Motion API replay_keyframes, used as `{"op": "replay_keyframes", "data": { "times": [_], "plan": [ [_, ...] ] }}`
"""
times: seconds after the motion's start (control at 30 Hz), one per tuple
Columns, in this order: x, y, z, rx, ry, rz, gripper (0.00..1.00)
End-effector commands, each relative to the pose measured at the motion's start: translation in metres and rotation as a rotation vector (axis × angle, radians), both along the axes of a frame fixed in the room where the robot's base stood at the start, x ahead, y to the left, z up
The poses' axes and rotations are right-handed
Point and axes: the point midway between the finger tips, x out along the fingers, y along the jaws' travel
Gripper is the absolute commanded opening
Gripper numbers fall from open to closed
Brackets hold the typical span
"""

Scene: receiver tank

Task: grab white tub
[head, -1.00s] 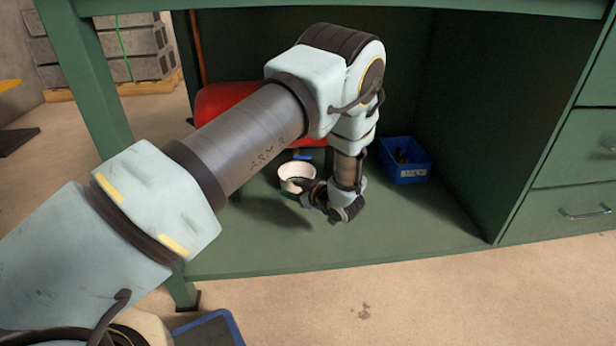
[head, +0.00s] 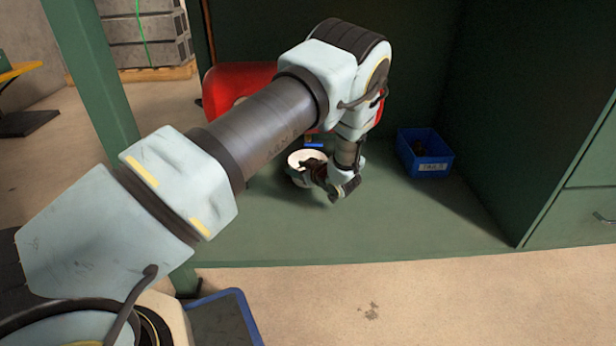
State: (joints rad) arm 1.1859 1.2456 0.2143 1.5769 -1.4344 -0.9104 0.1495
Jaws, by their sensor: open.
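The white tub (head: 298,161) stands on the green lower shelf (head: 400,226) of the workbench, in front of the red tank. It is round and open at the top, and only its left part and rim show clearly. My gripper (head: 312,176) is at the tub's right side, reaching down from above, with its dark fingers over or at the tub's near rim. The jaws are open. I cannot tell whether a finger is inside the tub or touching it.
A red tank (head: 228,86) lies behind my arm. A blue bin (head: 424,153) with dark items stands to the right of my gripper. A small blue object (head: 314,145) lies behind the tub. A green bench leg (head: 95,75) stands at left. The front shelf is clear.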

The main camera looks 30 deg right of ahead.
Motion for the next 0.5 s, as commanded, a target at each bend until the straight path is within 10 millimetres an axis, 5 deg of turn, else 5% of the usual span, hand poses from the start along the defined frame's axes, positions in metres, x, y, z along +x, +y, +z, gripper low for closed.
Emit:
{"op": "replay_keyframes", "data": {
  "times": [0.13, 0.37, 0.5],
  "plan": [
    [0.019, 0.002, -0.011, 0.000, -0.001, 0.000, 0.52],
    [0.022, 0.002, -0.009, -0.001, 0.001, -0.001, 0.52],
    [0.022, 0.002, -0.009, -0.001, 0.001, -0.001, 0.39]
  ]
}}
